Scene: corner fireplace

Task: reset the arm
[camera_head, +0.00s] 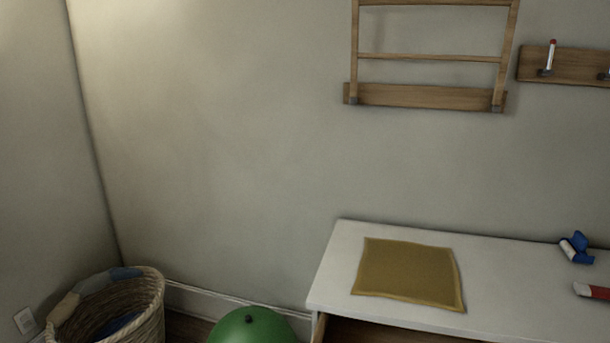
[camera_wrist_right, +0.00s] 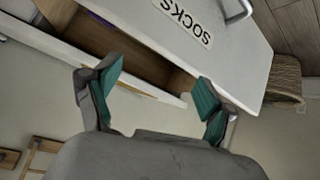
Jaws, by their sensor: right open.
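My right gripper (camera_wrist_right: 158,76) shows in the right wrist view, open, with its two teal-padded fingers spread and nothing between them. Beyond its fingers is an open drawer (camera_wrist_right: 215,50) with a white front labelled "SOCKS" and a metal handle; the view is turned upside down. I cannot tell how far the fingers are from the drawer. Neither arm shows in the head view, and my left gripper is in no view.
A white-topped dresser (camera_head: 335,277) carries a mustard cloth (camera_head: 408,273), a blue item (camera_head: 580,243) and a red-and-white item (camera_head: 594,291). A wicker basket (camera_head: 152,309) and green ball (camera_head: 250,328) stand left of it. A wooden rack (camera_head: 425,96) and hook board (camera_head: 580,65) hang above.

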